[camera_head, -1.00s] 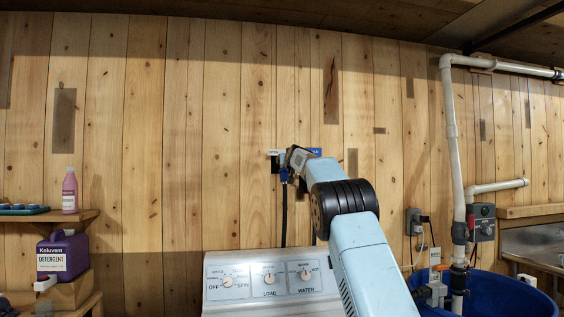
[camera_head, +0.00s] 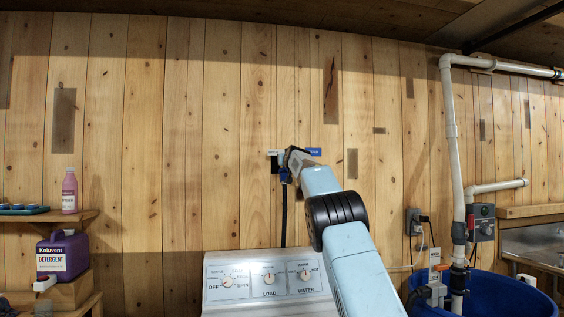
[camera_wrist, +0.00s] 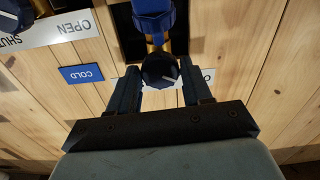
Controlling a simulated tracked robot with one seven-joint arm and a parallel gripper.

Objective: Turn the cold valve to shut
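In the wrist view a dark round valve knob (camera_wrist: 160,71) with a white pointer line sits between the two fingers of my gripper (camera_wrist: 161,72). The fingers appear to touch it on both sides. Brass and a blue fitting (camera_wrist: 153,16) show behind it. A blue COLD sign (camera_wrist: 82,74) is left of the knob, upside down, and near it is a white OPEN/SHUT label (camera_wrist: 62,30). Part of another valve (camera_wrist: 14,14) shows at top left. I cannot tell which valve the sign marks. In the head view the COLD sign (camera_head: 314,152) is right of my gripper, which hides the knob.
The washer's control panel (camera_head: 264,281) stands below the valves, and a black hose (camera_head: 284,220) hangs down the plank wall. White pipes (camera_head: 452,130) and a blue tub (camera_head: 500,295) are at right. A detergent jug (camera_head: 63,256) is at left.

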